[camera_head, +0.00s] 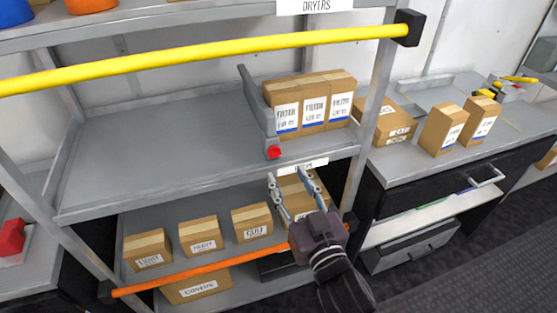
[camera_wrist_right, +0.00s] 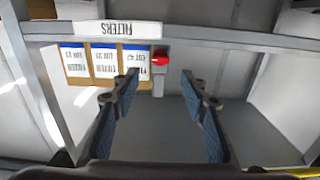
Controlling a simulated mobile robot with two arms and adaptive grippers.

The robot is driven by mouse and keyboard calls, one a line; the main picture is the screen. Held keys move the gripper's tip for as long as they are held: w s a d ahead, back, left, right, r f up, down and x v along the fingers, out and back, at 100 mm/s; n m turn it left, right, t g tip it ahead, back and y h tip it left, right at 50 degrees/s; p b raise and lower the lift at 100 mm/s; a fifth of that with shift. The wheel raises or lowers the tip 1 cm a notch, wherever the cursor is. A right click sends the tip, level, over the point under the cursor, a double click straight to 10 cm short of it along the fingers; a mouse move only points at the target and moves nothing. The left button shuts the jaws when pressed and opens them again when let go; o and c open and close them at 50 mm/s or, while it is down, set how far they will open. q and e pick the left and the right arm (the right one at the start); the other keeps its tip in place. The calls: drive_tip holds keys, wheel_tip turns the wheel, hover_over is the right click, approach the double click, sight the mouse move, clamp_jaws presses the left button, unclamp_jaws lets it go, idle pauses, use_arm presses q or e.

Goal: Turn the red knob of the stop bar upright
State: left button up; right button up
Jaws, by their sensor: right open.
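The stop bar (camera_head: 256,107) is a grey bar lying along the middle shelf, beside the left side of the filter boxes. Its red knob (camera_head: 274,152) sits at its front end, at the shelf's front edge. In the right wrist view, which appears upside down, the red knob (camera_wrist_right: 160,58) looks wider than tall; its exact turn is hard to tell. My right gripper (camera_head: 292,175) is open and empty, just in front of and below the knob, apart from it. In the wrist view its fingers (camera_wrist_right: 161,78) stand either side of the knob's line. My left gripper is not in view.
Three filter boxes (camera_head: 314,103) stand right of the bar. A yellow bar (camera_head: 210,62) crosses above and an orange bar (camera_head: 200,270) below. Small boxes (camera_head: 199,236) stand on the lower shelf. The middle shelf (camera_head: 160,140) is clear left of the stop bar.

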sight(276, 155)
drive_tip(key=p+x, duration=0.1)
drive_tip(key=x, duration=0.6)
drive_tip(key=shift+w+f, duration=0.1)
drive_tip(key=shift+w, duration=0.05)
drive_tip(key=shift+c, duration=0.5)
clamp_jaws()
